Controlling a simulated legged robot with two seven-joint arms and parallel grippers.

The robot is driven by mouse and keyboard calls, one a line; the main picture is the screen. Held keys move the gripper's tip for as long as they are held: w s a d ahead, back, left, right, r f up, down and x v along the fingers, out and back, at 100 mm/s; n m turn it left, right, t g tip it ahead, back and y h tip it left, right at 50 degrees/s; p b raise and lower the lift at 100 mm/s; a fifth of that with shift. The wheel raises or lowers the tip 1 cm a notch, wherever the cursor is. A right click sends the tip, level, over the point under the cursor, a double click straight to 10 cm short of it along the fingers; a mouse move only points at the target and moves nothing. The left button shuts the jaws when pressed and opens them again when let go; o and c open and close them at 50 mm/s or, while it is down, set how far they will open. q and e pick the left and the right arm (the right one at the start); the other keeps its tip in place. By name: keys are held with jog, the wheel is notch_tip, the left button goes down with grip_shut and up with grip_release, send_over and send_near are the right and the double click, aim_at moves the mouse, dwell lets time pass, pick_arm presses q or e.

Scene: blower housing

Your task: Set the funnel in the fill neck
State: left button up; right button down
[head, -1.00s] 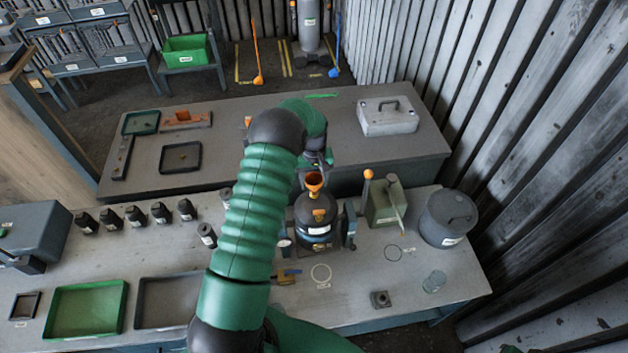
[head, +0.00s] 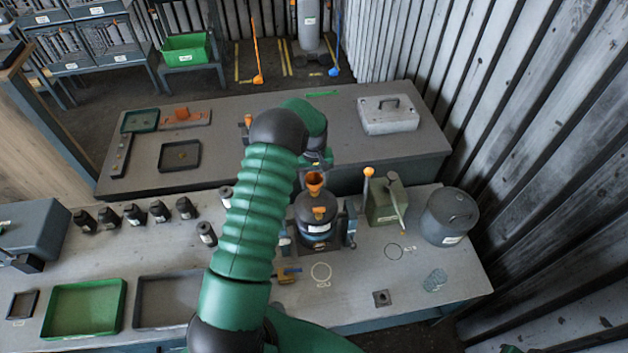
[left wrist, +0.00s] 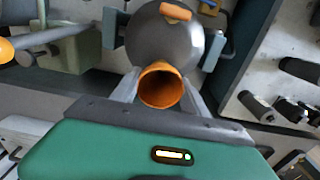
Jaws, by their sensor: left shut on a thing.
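The orange funnel (head: 314,180) is above the dark round blower housing (head: 317,214) in the head view. In the left wrist view the funnel (left wrist: 161,87) sits between the two fingers of my left gripper (left wrist: 160,92), its wide mouth facing the camera. The gripper is shut on it. The housing (left wrist: 165,45) shows just beyond the funnel, with an orange part (left wrist: 176,11) on it. The fill neck is hidden, and I cannot tell whether the funnel's spout touches it. My right gripper is not in view.
A green-grey box with an orange-knobbed lever (head: 384,205) and a grey lidded pot (head: 448,217) stand right of the housing. Several black bottles (head: 135,215) stand to the left. A green tray (head: 85,308) lies front left. The bench's front right is mostly clear.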

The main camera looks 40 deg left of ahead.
aim_at(314, 178)
pick_arm(q)
jog(key=o, duration=1.3)
jog(key=o, duration=0.4)
jog(key=shift+o, duration=0.2)
jog(key=shift+r+p, duration=2.1)
jog(key=shift+r, duration=1.4)
